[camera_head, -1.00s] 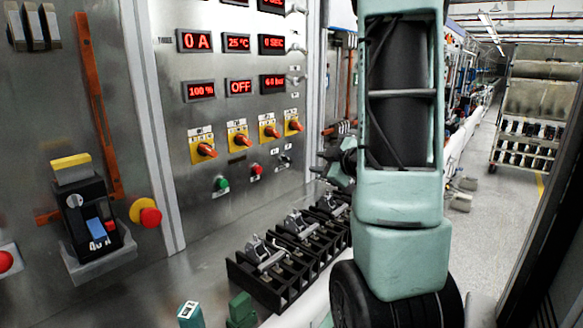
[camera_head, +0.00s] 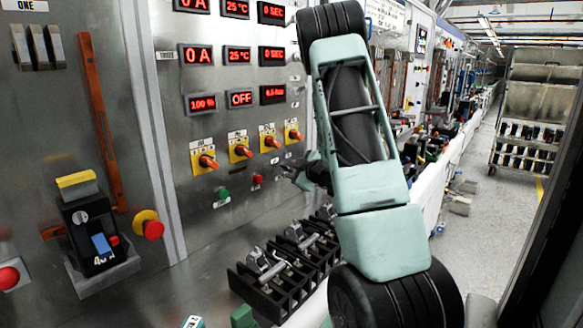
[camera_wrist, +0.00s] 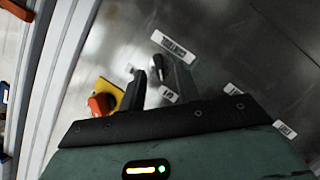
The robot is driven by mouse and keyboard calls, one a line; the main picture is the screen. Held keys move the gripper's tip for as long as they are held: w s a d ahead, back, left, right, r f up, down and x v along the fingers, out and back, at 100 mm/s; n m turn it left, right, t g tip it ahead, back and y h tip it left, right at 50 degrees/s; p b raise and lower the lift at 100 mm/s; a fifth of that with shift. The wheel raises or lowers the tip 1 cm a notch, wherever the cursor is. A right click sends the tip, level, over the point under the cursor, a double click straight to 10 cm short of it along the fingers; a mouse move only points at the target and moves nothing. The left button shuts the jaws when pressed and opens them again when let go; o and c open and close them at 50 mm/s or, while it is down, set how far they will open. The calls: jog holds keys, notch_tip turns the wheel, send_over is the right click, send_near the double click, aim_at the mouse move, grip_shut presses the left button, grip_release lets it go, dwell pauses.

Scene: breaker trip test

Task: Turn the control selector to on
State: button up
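The control selector (camera_wrist: 159,66) is a small dark knob on the steel panel in the wrist view, beside a white label reading CONTROL (camera_wrist: 173,45). My gripper (camera_wrist: 153,75) is open, and its two dark fingers lie to either side of the knob in that view. I cannot tell whether they touch it. In the head view my gripper (camera_head: 298,173) is close to the panel, at the lower right of the orange-handled switches. It hides most of the selector there.
Yellow-plated rotary switches with orange handles (camera_head: 240,150) sit left of and above my gripper; one (camera_wrist: 101,104) is near the left finger. Green (camera_head: 223,193) and red (camera_head: 257,179) buttons are to the left. Black breaker units (camera_head: 270,285) stand below on the bench.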

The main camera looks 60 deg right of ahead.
jog(key=shift+x, duration=0.9)
jog(key=shift+c, duration=0.3)
grip_shut()
